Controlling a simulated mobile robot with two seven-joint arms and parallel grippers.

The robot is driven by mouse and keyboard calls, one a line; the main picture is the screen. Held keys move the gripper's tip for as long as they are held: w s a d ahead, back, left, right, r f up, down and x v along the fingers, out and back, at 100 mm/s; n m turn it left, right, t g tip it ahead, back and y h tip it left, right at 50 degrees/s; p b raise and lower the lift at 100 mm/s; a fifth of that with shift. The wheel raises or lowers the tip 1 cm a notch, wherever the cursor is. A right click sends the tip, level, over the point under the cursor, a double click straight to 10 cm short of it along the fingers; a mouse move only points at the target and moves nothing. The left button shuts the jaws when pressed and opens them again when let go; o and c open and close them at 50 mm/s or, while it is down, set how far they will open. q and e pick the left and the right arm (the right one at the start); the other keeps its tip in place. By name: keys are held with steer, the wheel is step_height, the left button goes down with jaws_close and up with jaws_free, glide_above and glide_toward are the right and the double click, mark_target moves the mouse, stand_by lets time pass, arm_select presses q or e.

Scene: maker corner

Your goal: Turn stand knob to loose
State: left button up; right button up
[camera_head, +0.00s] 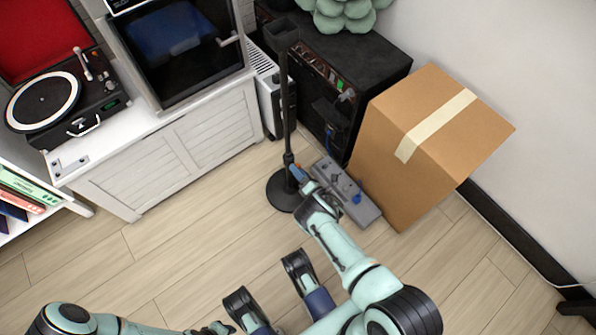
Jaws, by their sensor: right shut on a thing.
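A black stand has a thin upright pole (287,110) and a round base (282,190) on the wooden floor. My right gripper (299,174) reaches in from the lower right to the low part of the pole, just above the base. It is shut on the stand knob, which its fingers mostly hide, so the knob's setting cannot be read. My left gripper (213,328) is at the bottom edge, partly cut off and far from the stand; its jaws cannot be made out.
A grey pedal box (358,203) lies on the floor right of the base. Behind it are a black amplifier-like cabinet (365,62) and a cardboard box (385,165). A white cabinet (160,150) with a turntable (50,103) stands left.

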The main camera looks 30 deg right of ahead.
steer(key=shift+d, duration=0.15)
steer(key=o, duration=1.1)
steer(key=shift+c, duration=0.2)
arm_select(q)
steer(key=w+d+r+t+p, duration=0.1)
steer(key=w+r+t+p, duration=0.2)
steer(key=w+r, duration=0.3)
steer(key=shift+w+p, duration=0.55)
steer(key=shift+w, duration=0.55)
arm_select(e)
steer(key=s, duration=1.3)
steer(key=shift+s+d, duration=0.25)
steer(key=shift+d, duration=0.2)
arm_select(q)
steer(key=shift+f, duration=0.1)
arm_select(e)
steer(key=shift+d, duration=0.1)
